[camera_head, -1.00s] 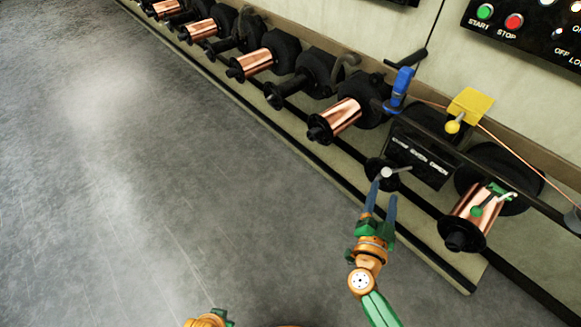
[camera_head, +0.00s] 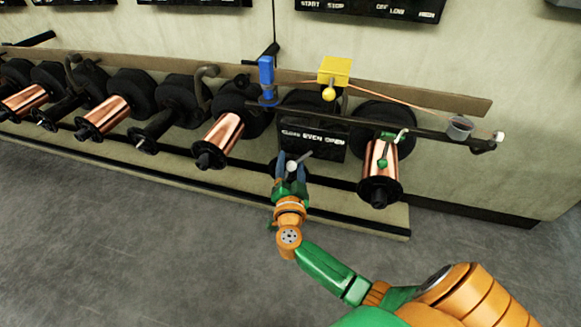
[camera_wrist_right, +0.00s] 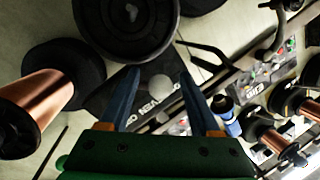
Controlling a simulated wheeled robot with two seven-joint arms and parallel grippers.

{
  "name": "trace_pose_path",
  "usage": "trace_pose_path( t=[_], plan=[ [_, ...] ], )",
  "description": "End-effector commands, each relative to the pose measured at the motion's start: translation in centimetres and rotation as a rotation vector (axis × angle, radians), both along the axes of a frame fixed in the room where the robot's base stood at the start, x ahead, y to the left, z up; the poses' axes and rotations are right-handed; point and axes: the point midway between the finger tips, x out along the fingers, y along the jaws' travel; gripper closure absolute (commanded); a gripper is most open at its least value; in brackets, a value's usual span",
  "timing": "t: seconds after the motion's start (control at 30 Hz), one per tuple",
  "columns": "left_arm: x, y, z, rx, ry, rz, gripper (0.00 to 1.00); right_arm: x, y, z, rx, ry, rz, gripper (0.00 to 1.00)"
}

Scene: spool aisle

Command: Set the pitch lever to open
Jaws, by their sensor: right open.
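The bar slants up and right from the knob. My right gripper (camera_head: 291,171) is open, its two blue fingers on either side of the knob. In the right wrist view the pale knob (camera_wrist_right: 160,88) shows between the open fingers (camera_wrist_right: 159,76), in front of the upside-down plate. I cannot tell whether a finger touches it. My left gripper is out of the head view.
A copper spool (camera_head: 380,160) stands right of the plate and another (camera_head: 218,137) left of it. A blue clamp (camera_head: 266,78) and a yellow block (camera_head: 334,71) sit above, with a copper wire running right. Grey floor in front is clear.

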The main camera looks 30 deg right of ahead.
Motion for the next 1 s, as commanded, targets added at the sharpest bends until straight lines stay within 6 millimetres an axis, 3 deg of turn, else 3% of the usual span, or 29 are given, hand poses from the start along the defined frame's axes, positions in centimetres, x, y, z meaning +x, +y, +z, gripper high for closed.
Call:
trace_pose_path(
  t=[0.07, 0.3, 1.0],
  plan=[
    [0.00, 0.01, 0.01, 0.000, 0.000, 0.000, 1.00, -0.02, 0.01, 0.01, 0.000, 0.000, 0.000, 0.36],
    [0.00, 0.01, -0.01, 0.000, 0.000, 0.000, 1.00, -0.01, 0.04, 0.03, 0.000, -0.001, 0.001, 1.00],
    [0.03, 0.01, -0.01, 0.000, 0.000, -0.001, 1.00, 0.01, 0.05, 0.14, -0.004, -0.002, 0.002, 1.00]
  ],
)
